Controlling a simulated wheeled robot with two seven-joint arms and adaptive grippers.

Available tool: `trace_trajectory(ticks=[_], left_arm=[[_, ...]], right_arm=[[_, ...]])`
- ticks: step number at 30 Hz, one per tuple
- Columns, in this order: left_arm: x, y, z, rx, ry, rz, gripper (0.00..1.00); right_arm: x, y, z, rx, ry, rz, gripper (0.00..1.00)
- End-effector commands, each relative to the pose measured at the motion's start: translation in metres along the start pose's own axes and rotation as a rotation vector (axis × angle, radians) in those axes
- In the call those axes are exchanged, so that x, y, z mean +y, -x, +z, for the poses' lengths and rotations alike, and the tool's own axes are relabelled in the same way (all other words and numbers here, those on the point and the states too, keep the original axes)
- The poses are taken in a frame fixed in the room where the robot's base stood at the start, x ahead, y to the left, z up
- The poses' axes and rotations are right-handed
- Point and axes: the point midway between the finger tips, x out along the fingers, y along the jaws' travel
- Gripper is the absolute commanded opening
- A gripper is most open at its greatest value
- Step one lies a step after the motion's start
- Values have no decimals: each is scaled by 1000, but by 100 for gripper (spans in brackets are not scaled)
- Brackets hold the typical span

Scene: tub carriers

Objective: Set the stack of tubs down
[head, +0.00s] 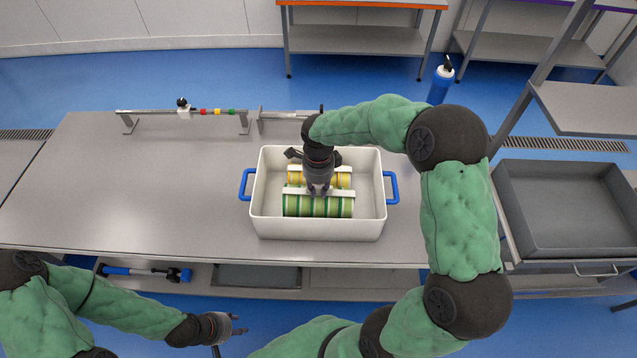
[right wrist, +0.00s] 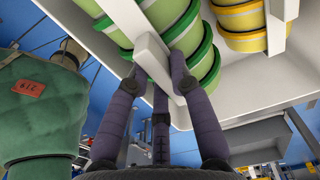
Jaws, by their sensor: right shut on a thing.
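A white bin with blue handles (head: 268,226) stands on the steel table. In it lie a green-lidded stack of tubs (head: 295,207) and, behind it, a yellow stack of tubs (head: 342,181), each with a white carrier bar. My right gripper (head: 318,190) reaches down into the bin, shut on the white bar (right wrist: 150,58) of the green stack, which also shows in the right wrist view (right wrist: 205,55). Whether the green stack touches the bin floor cannot be told. My left gripper (head: 236,326) is empty and open, low in front of the table.
A rail with coloured rings (head: 215,111) stands along the table's back edge. A blue bottle (head: 441,80) is behind my right arm. A grey basin (head: 560,207) is at the right. The table left of the bin is clear.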

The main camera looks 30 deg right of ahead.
Motion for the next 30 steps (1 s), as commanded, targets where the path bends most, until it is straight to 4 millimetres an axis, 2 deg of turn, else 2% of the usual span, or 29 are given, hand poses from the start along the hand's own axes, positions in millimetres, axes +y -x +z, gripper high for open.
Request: trace_trajectory(ticks=[10, 18, 25, 26, 27, 28, 30], left_arm=[[0, 1, 0, 0, 0, 0, 40], [0, 1, 0, 0, 0, 0, 40], [0, 1, 0, 0, 0, 0, 40], [0, 1, 0, 0, 0, 0, 40], [0, 1, 0, 0, 0, 0, 40], [0, 1, 0, 0, 0, 0, 40], [0, 1, 0, 0, 0, 0, 40]], right_arm=[[-3, -16, 1, -4, -2, -8, 0], [-3, -45, 1, -3, -3, -7, 0], [-3, -48, 1, -4, -2, -8, 0], [0, -51, 0, -1, 0, 0, 25], [0, -51, 0, -1, 0, 0, 36], [0, -51, 0, -1, 0, 0, 44], [0, -51, 0, -1, 0, -1, 46]])
